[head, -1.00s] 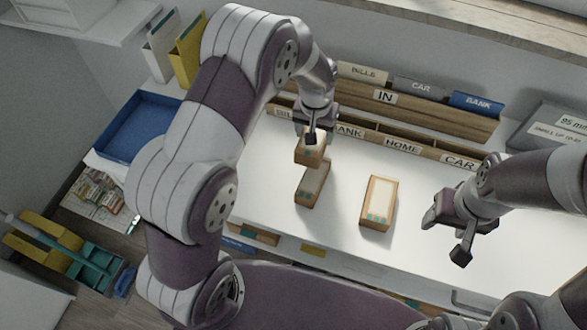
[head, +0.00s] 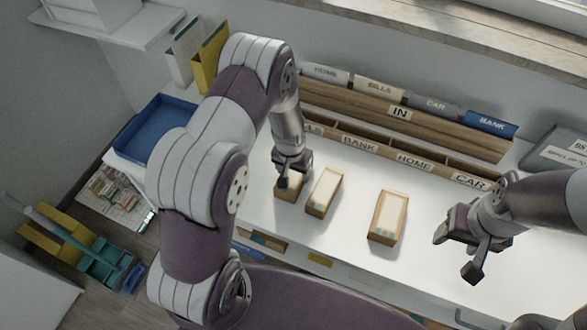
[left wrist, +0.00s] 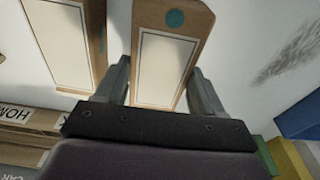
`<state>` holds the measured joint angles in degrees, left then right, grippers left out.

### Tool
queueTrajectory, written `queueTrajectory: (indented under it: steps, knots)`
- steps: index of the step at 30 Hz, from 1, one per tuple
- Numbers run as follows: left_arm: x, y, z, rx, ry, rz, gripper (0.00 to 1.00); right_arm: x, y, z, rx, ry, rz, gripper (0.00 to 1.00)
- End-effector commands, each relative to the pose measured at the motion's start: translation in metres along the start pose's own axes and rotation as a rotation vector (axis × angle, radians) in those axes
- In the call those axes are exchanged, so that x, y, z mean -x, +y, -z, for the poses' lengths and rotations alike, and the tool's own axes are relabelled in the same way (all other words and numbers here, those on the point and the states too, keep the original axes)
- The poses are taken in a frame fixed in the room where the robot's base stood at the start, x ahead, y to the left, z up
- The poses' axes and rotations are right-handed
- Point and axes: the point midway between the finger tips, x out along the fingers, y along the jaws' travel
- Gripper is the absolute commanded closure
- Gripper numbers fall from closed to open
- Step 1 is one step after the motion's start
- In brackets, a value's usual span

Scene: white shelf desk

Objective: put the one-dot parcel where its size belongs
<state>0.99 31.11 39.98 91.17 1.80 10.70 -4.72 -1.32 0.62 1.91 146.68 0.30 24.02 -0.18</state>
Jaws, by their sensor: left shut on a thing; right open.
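The one-dot parcel (left wrist: 166,55), brown with a cream label and one teal dot, is between my left gripper's fingers in the left wrist view. In the head view it (head: 287,190) is partly hidden under my left gripper (head: 288,176), which is shut on it. It is low at the white desk; I cannot tell if it touches. A second parcel (head: 324,192) lies just right of it, and a third parcel (head: 387,217) lies further right; both have teal marks at the near end. My right gripper (head: 468,256) is open and empty, right of the third parcel.
Behind the parcels stand a wooden sorter labelled BANK, HOME and CAR (head: 414,161) and a taller IN rack (head: 400,113) with folders. A grey sign reading "SMALL UP TO" (head: 560,152) is at right. A blue tray (head: 160,128) is at left. The desk's front middle is clear.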

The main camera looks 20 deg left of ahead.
Motion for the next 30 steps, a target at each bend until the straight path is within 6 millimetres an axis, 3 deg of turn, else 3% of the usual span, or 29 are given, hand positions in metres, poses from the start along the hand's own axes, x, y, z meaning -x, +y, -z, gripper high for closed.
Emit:
queueTrajectory:
  steps: [1,3,14,17,24,30]
  knots:
    - [-0.001,0.000,0.000,0.000,0.000,0.000,0.25,-0.001,0.000,0.000,0.000,0.000,0.000,0.41]
    - [-0.001,0.000,0.000,0.000,0.000,0.000,0.06,-0.001,0.000,0.000,0.000,0.000,0.000,0.41]
    - [0.006,0.000,0.001,0.000,0.001,0.000,0.06,0.002,0.000,0.000,0.000,0.000,0.000,0.41]
    - [0.022,0.000,0.002,0.000,0.004,0.000,0.06,-0.001,0.000,0.000,0.000,0.000,0.000,0.41]
    - [0.085,0.000,0.002,0.000,0.006,0.000,0.06,-0.006,0.000,-0.001,0.000,0.000,0.000,0.41]
    - [0.117,0.000,0.000,0.000,0.001,0.000,0.06,-0.007,0.000,-0.001,0.000,0.000,0.000,0.41]
